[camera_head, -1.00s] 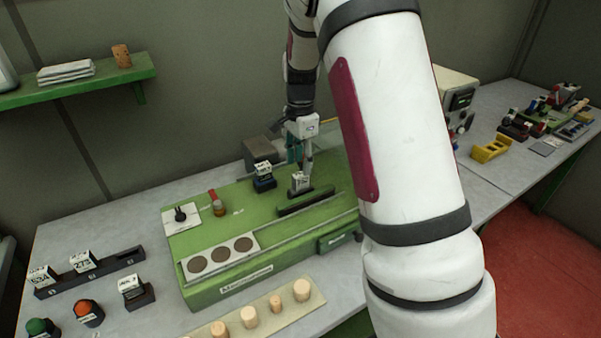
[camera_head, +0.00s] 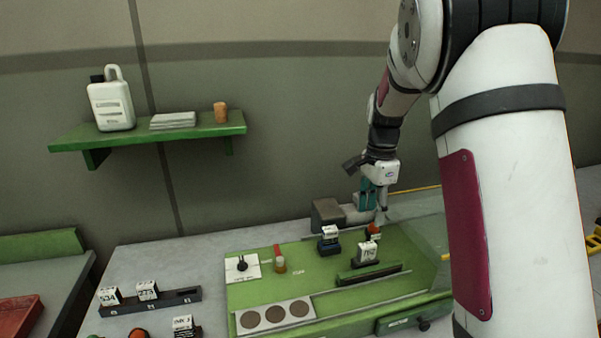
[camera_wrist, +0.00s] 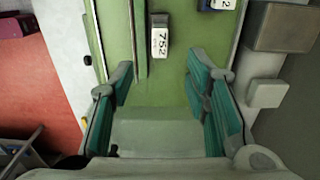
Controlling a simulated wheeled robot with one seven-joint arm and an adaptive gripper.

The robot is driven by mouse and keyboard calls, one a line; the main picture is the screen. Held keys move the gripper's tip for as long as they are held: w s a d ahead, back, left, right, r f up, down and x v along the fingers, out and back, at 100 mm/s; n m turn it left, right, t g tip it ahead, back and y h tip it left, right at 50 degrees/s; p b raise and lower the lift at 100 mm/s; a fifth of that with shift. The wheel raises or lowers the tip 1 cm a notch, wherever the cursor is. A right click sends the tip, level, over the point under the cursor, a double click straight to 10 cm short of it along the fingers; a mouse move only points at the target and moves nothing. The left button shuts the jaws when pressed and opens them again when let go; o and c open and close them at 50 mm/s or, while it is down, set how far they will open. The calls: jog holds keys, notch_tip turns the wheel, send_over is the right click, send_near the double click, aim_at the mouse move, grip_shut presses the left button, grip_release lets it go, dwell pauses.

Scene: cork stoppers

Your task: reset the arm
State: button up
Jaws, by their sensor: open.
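My gripper (camera_head: 375,212) is above the back right part of the green machine bed in the head view. In the wrist view its two teal fingers (camera_wrist: 165,95) are spread wide with nothing between them. A block with a white number face (camera_head: 367,252) stands in a dark holder on the green bed (camera_head: 312,271). The wrist view shows this block, marked 752 (camera_wrist: 160,42), beyond the fingertips and apart from them. My white arm covers the right side of the head view.
Another numbered block (camera_head: 329,240) stands near a grey box (camera_head: 326,214) at the back. A clear panel (camera_head: 428,235) stands at the bed's right. A green shelf (camera_head: 160,137) with a white jug (camera_head: 112,101) and a cork (camera_head: 220,112) hangs on the wall. Free room lies above the bed.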

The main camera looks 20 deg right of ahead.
jog(key=s+a+r+n+t, duration=0.2)
jog(key=s+a+r+n, duration=0.25)
jog(key=s+r, duration=0.2)
jog(key=s+a+r+n+t, duration=0.1)
jog(key=s+a+n, duration=0.4)
jog(key=s, duration=0.5)
jog(key=s+a+r+n+t, duration=0.2)
jog(key=s+a+r+n, duration=0.2)
jog(key=s+n, duration=0.4)
jog(key=s+a, duration=0.1)
jog(key=s, duration=0.2)
jog(key=shift+r+t, duration=0.3)
jog(key=shift+r, duration=0.05)
jog(key=shift+s+n, duration=0.1)
jog(key=shift+n, duration=0.15)
jog(key=shift+c, duration=0.3)
